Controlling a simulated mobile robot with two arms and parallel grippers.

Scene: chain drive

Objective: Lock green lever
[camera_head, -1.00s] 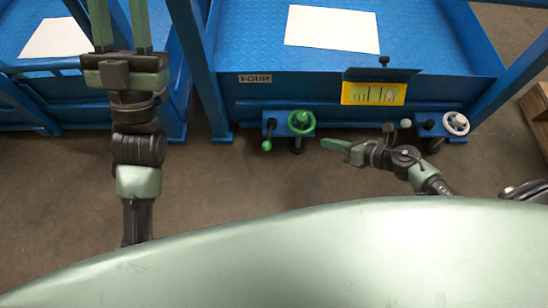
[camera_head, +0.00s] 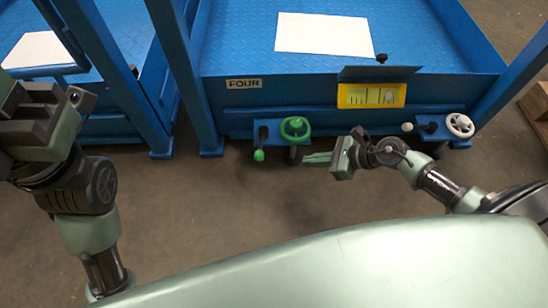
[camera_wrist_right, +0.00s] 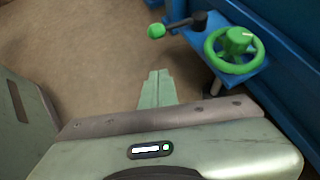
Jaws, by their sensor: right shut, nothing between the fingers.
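The green lever (camera_head: 259,155) is a short dark arm with a green knob, hanging down from a blue bracket on the front of the cart marked FOUR. It also shows in the right wrist view (camera_wrist_right: 156,31), sticking out to the left of the bracket. A green handwheel (camera_head: 295,129) sits beside it on the same bracket. My right gripper (camera_head: 306,160) is shut and empty, just right of and below the handwheel, apart from the lever. In the right wrist view its fingers (camera_wrist_right: 157,80) point towards the lever. My left gripper is at the left edge, its fingertips out of view.
A white lever knob (camera_head: 407,127) and white handwheel (camera_head: 460,125) are farther right on the cart front. A yellow panel (camera_head: 371,95) hangs between the brackets. Another blue cart (camera_head: 100,98) stands left. Floor in front is clear.

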